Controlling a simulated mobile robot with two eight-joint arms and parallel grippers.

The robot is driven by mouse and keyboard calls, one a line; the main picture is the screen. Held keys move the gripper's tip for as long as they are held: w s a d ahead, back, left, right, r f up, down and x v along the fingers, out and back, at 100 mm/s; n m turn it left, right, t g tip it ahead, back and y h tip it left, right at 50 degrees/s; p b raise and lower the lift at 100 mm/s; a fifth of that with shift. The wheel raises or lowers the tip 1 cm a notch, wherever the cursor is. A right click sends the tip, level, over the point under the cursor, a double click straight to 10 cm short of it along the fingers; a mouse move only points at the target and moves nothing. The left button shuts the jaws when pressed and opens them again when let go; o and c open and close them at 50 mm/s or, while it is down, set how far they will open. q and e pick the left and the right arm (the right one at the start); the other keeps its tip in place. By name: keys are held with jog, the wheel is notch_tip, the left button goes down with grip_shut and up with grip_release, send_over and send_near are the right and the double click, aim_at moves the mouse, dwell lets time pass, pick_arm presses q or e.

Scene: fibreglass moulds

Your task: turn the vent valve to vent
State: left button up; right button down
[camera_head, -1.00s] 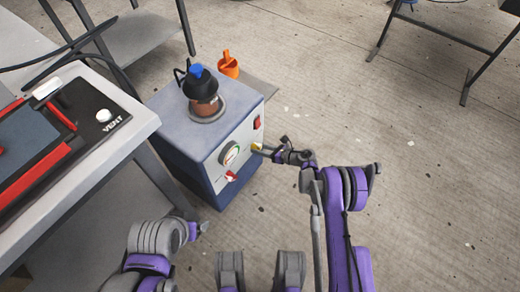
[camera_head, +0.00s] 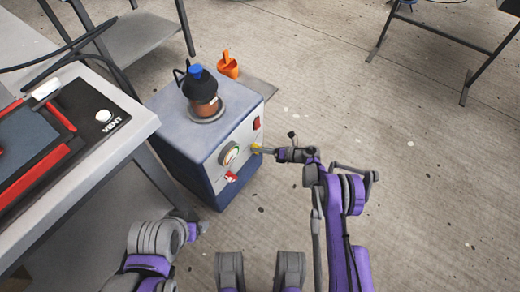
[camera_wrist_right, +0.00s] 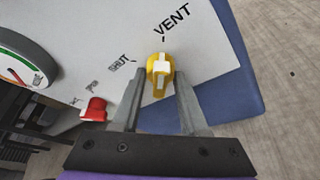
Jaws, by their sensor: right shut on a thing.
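The vent valve is a yellow knob with a white pointer mark (camera_wrist_right: 162,68) on the pale front panel of a blue-grey box. In the right wrist view its bar stands nearly upright, with the mark's upper end towards the tick below the word VENT. The word SHUT is to its left. My right gripper (camera_wrist_right: 160,88) has one finger on each side of the knob's bar and is shut on it. In the head view the right gripper (camera_head: 266,150) reaches the valve (camera_head: 255,148) from the right. My left gripper is not in view; only left arm links show.
A red knob (camera_wrist_right: 95,109) and a round gauge (camera_wrist_right: 24,62) are left of the valve. A red switch (camera_head: 257,123) is above it. A dark pot with a blue cap (camera_head: 196,72) stands on the box (camera_head: 165,115). A table (camera_head: 110,150) is at left.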

dwell(0.3)
jog(key=c, duration=0.8)
grip_release()
jog(key=shift+d, duration=0.15)
jog(key=p+v, duration=0.2)
jog(key=v, duration=0.8)
jog(key=shift+s+d, duration=0.2)
jog(key=shift+d, duration=0.05)
